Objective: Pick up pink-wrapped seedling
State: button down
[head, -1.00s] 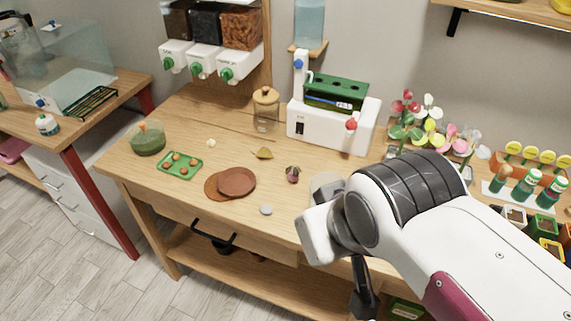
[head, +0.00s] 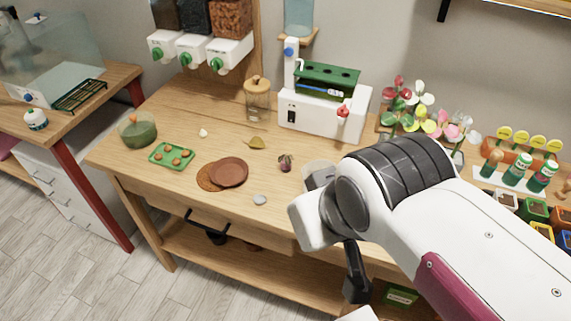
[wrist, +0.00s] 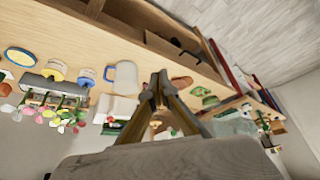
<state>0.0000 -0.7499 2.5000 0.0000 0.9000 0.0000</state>
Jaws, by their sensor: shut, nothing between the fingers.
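A small dark pink-purple item with a leafy top (head: 285,162) lies on the wooden table in the head view, right of the brown saucers. It may be the pink-wrapped seedling, but it is too small to be sure. I cannot pick it out clearly in the wrist view. My gripper (wrist: 160,76) shows in the wrist view with its fingertips together and nothing between them. In the head view my arm mostly hides the gripper. The item is apart from my arm, to its upper left.
Brown saucers (head: 229,172), a grey pebble (head: 260,199) and a green tray (head: 172,156) are on the table (head: 215,135). A glass jar (head: 257,100) and a white machine (head: 325,118) stand behind. Flowers (head: 430,118) stand at right. A pale mug (wrist: 122,77) is near my gripper.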

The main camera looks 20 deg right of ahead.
jog(key=c, duration=1.7)
grip_release()
jog(key=w+a+f+m+t+y, duration=0.1)
jog(key=w+a+f+m+t, duration=0.15)
jog(key=w, duration=0.95)
jog(key=w+a+f+m+t, duration=0.1)
jog(key=w+a+f+m, duration=0.2)
jog(key=w, duration=0.9)
jog(key=m+h, duration=0.3)
jog(key=h, duration=0.6)
send_near(286, 165)
jog(key=w+f, duration=0.2)
jog(key=w, duration=0.1)
jog(key=shift+d, duration=0.15)
jog(key=shift+s+d+f+m+h, duration=0.25)
jog(key=shift+s+d+f+h, duration=0.1)
jog(key=shift+d+h, duration=0.25)
jog(key=shift+d, duration=0.1)
